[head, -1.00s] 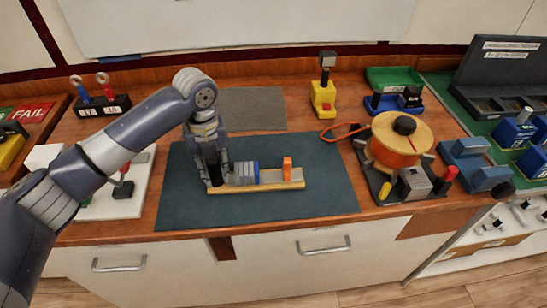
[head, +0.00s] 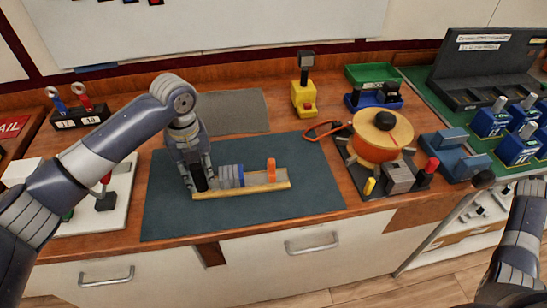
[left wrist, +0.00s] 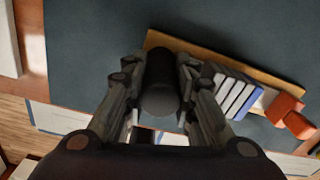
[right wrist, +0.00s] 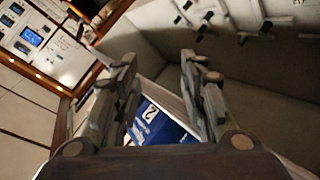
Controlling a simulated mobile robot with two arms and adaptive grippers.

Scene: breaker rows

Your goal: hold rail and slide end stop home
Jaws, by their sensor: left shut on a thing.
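The rail (head: 240,190) is a pale wooden bar lying on a dark mat, with grey and blue breaker blocks (head: 230,176) on it. The orange end stop (head: 271,170) stands upright toward its right end, with a gap to the blocks; it also shows in the left wrist view (left wrist: 286,108). My left gripper (head: 198,180) is shut on the black round handle (left wrist: 160,85) at the rail's left end. My right gripper (right wrist: 157,75) is open and empty in the right wrist view; in the head view only my right arm shows, at the lower right.
A base with an orange spool (head: 380,145) stands right of the mat (head: 310,205). A yellow stand (head: 304,92) and green tray (head: 373,75) are behind. Blue numbered units (head: 490,120) are at the far right. The mat's right part is clear.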

